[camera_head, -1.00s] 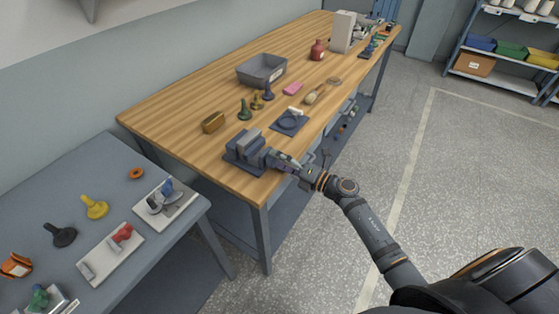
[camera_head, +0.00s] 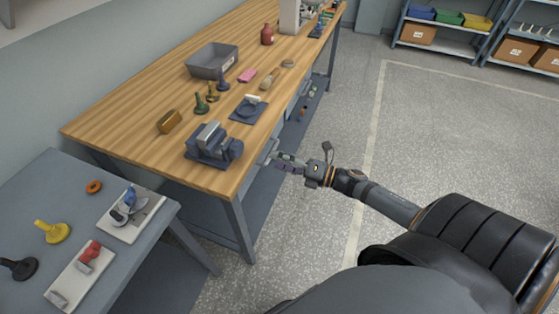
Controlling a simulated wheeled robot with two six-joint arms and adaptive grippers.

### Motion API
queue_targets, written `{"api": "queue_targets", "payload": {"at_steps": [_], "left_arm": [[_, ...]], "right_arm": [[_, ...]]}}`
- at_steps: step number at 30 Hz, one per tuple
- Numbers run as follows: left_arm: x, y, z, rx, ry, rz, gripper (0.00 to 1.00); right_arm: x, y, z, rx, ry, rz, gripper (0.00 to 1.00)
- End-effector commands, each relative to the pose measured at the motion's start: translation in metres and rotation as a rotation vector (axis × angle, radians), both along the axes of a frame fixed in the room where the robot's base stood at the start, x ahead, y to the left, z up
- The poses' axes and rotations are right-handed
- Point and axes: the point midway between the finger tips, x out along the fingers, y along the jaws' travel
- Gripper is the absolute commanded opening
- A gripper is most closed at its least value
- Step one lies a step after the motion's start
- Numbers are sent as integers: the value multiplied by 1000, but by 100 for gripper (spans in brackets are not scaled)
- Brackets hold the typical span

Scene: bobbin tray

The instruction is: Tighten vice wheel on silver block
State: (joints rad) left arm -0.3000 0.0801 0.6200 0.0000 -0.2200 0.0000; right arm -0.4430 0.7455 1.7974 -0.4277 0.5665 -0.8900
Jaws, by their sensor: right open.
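The blue-grey vice (camera_head: 226,149) stands on its base plate near the front edge of the wooden bench. The silver block (camera_head: 208,131) shows as a light piece between or on top of its jaws; how firmly it sits I cannot tell. The vice wheel is not clearly made out; it may be on the vice's right side. My right gripper (camera_head: 276,159) is open and empty, beyond the bench's front edge, to the right of the vice and apart from it. My left gripper is not in view.
A grey side table (camera_head: 81,207) stands at left. The floor at right is clear.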

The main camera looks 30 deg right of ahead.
Motion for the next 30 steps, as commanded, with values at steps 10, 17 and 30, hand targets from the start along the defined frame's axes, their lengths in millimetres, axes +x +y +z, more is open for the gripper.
{"api": "queue_targets", "payload": {"at_steps": [10, 17, 30], "left_arm": [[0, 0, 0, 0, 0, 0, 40], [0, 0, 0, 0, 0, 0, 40], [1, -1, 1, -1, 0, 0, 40]], "right_arm": [[0, 0, 0, -40, -33, -1, 77], [7, 8, 2, -560, -440, 0, 77], [14, 14, 3, -996, -777, -1, 77]]}}
